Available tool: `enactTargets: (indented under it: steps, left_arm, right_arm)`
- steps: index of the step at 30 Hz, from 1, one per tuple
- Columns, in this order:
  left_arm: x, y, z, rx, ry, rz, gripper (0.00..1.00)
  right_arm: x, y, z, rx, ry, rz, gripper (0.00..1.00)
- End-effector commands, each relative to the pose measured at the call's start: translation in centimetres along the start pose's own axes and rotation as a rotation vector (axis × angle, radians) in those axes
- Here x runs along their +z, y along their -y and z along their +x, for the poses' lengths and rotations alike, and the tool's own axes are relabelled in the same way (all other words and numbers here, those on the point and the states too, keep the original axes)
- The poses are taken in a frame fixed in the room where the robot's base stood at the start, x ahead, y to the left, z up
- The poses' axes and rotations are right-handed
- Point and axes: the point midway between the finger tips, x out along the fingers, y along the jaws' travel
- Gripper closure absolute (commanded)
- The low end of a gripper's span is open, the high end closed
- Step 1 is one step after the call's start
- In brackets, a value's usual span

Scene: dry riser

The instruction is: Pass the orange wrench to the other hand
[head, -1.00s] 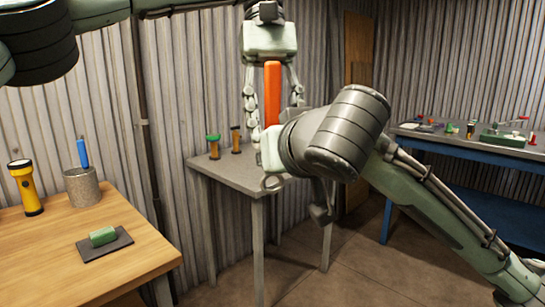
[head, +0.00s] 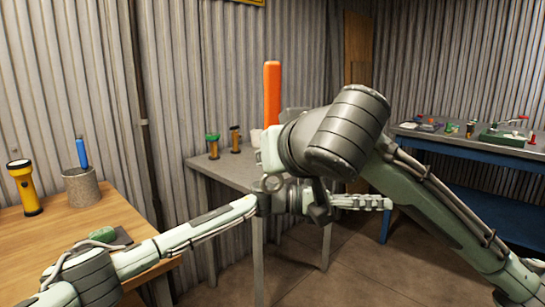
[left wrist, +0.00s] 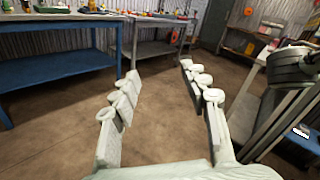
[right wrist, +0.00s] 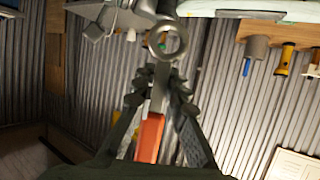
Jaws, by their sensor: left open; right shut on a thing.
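The orange wrench (head: 272,95) stands upright in the head view, its orange handle pointing up. Its grey ring end (right wrist: 166,40) shows beyond the fingertips in the right wrist view. My right gripper (right wrist: 160,88) is shut on the wrench; in the head view my right wrist mostly hides the grip. My left gripper (head: 378,202) reaches across from the left, below the right wrist and partly hidden by it, with its fingers to the right. The left wrist view shows its fingers (left wrist: 159,70) open, with only floor between them.
A wooden table (head: 30,255) at left bears a yellow flashlight (head: 25,188), a grey cup (head: 82,187) with a blue-handled tool, and a green item. A grey table (head: 228,170) stands behind my arms. A blue workbench (head: 460,150) with small items stands at right.

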Motion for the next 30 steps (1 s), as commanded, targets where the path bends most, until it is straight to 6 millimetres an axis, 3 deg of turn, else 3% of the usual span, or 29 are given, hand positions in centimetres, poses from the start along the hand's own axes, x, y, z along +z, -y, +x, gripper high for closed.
enactTargets:
  steps: [2,6,9,15,22,30]
  left_arm:
    - [-2.3,-2.7,-0.5,0.090,0.190,-0.265,0.55]
    - [-6.3,-7.8,-4.1,0.251,0.475,-0.677,0.55]
    - [-9.9,-10.6,-7.2,0.346,0.625,-0.896,0.55]
    - [-18.2,-14.1,-13.6,0.514,0.873,-1.246,0.55]
    - [-28.5,-15.2,-20.8,0.695,1.122,-1.562,0.55]
    - [-40.8,-12.9,-28.8,0.912,1.402,-1.851,0.55]
  right_arm:
    - [-0.1,0.0,0.0,0.000,-0.002,0.000,1.00]
    - [-0.1,0.0,-0.1,0.000,-0.002,0.000,1.00]
    - [-0.1,0.0,0.0,0.000,-0.002,0.000,1.00]
    - [-0.1,0.0,0.0,0.000,-0.002,0.000,1.00]
    - [-0.1,0.0,0.0,0.000,-0.002,0.000,1.00]
    - [-0.1,0.0,0.0,0.000,-0.002,0.000,1.00]
